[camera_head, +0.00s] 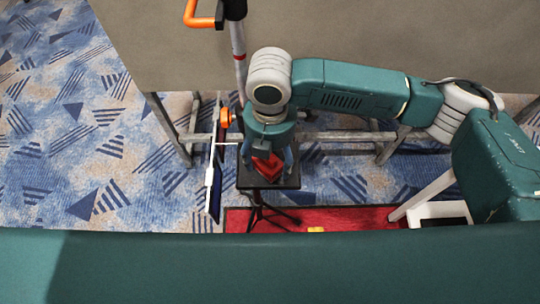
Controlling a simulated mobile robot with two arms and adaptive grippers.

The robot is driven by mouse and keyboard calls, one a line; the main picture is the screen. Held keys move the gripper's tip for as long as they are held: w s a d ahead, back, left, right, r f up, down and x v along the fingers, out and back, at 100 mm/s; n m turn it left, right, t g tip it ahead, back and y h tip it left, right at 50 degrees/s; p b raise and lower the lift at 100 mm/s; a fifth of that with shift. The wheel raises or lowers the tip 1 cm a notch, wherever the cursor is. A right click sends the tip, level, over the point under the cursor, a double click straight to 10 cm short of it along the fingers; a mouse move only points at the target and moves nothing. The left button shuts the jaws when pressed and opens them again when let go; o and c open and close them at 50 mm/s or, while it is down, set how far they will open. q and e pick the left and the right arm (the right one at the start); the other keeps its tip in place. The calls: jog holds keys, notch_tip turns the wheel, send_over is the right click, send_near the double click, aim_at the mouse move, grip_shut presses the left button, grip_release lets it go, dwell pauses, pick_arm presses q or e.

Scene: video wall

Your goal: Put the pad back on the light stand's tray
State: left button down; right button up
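My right gripper (268,166) points down over a small black tray (290,184) on the light stand. Its teal fingers are spread apart, one on each side of a small red block-like thing (266,166). The red thing looks like the pad and appears at or just above the tray; I cannot tell whether it touches it. The gripper hides part of it and the back of the tray. The stand's black legs (258,216) show below the tray. My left gripper is not in view.
An orange knob (226,118) and a thin blue-and-white panel (213,185) stand close at the tray's left. A pole (238,45) with an orange handle (202,14) rises behind. A large grey panel (400,45) on metal feet stands at the back. Patterned carpet at left is clear.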

jog(key=shift+r, duration=0.15)
notch_tip(320, 180, up, 12)
dwell(0.4)
